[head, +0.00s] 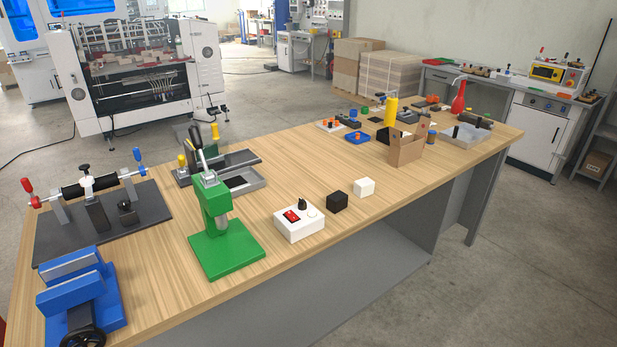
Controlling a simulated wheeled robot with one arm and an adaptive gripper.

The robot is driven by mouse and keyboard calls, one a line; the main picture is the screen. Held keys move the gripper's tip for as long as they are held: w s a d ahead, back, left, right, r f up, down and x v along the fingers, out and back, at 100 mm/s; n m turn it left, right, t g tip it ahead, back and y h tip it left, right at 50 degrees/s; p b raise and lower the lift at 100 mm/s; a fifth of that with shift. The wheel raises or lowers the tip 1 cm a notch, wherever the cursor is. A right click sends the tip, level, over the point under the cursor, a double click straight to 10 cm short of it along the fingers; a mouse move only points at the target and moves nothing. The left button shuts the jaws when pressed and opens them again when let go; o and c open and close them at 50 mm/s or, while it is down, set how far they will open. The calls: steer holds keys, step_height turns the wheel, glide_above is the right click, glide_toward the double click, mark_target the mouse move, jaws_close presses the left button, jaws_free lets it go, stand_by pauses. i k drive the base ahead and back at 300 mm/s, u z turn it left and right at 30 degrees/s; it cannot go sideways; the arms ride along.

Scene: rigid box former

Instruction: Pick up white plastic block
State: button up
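A small white block (364,187) sits on the wooden workbench (330,230), close to its front edge, right of the middle in the head view. A black block (337,202) of similar size stands just left of it, with a small gap between them. A larger white box (299,223) with a red switch and a black knob on top stands further left. Nothing touches or covers the small white block. My gripper is not in the head view.
A green press (222,230), a blue vise (80,300) and a grey roller fixture (100,215) fill the bench's left part. An open cardboard box (405,150) and a yellow bottle (391,110) stand behind and right of the white block. Bare wood surrounds the block.

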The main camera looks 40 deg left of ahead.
mark_target(364, 187)
steer(key=u, duration=1.05)
steer(key=i, duration=0.9)
steer(key=u, duration=0.95)
